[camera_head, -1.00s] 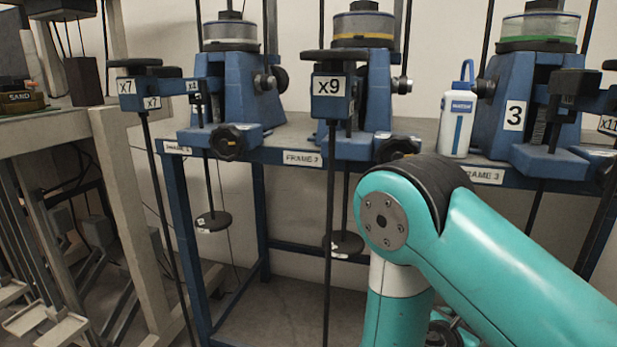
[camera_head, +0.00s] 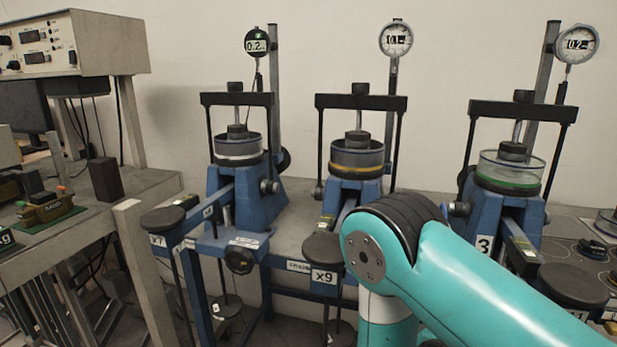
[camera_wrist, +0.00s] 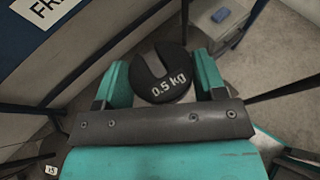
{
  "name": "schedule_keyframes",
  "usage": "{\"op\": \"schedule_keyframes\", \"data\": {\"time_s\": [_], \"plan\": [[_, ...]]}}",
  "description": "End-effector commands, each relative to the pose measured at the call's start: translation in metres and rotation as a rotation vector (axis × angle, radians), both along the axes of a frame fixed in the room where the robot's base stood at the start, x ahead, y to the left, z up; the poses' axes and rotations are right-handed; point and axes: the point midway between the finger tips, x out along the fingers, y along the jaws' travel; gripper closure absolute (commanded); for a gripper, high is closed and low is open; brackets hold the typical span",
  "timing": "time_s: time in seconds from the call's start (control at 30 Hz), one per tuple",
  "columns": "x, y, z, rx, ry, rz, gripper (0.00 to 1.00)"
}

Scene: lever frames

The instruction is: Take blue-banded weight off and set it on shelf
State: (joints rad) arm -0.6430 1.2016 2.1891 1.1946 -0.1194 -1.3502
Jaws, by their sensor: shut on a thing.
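In the wrist view, a black slotted weight (camera_wrist: 165,88) marked 0.5 kg sits between the teal fingers of my gripper (camera_wrist: 161,82), which is shut on it. No blue band shows on its visible face. A thin dark rod (camera_wrist: 185,18) rises just behind the weight; I cannot tell whether the weight still touches it. In the head view, my teal arm hides the gripper. A dark hanger disc (camera_head: 227,306) hangs under the left frame. I cannot make out which surface is the shelf.
Three blue lever frames with dial gauges stand on a grey bench (camera_head: 285,238). Lever ends marked x7 (camera_head: 162,222) and x9 (camera_head: 322,252) jut forward. Dark discs (camera_head: 592,250) lie at the bench's right. A beige table (camera_head: 140,190) stands left. A grey box (camera_wrist: 221,25) is below the weight.

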Motion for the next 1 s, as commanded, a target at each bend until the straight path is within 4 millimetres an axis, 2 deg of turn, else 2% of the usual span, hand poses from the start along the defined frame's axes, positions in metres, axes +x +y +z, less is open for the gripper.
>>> {"op": "schedule_keyframes", "data": {"time_s": [0.03, 0.2, 0.37, 0.57, 0.67, 0.77, 1.0], "plan": [[0.000, 0.000, 0.023, -0.002, -0.001, 0.000, 0.67], [0.000, 0.000, 0.041, -0.001, -0.002, 0.001, 0.67], [0.000, 0.000, 0.046, -0.001, -0.002, 0.001, 0.67], [0.000, 0.000, 0.043, 0.000, -0.001, 0.002, 0.67], [0.003, -0.001, 0.031, 0.001, 0.000, 0.007, 0.67], [0.010, -0.002, 0.008, 0.005, 0.002, 0.022, 0.67], [0.038, -0.004, -0.067, 0.011, 0.005, 0.091, 0.67]]}}
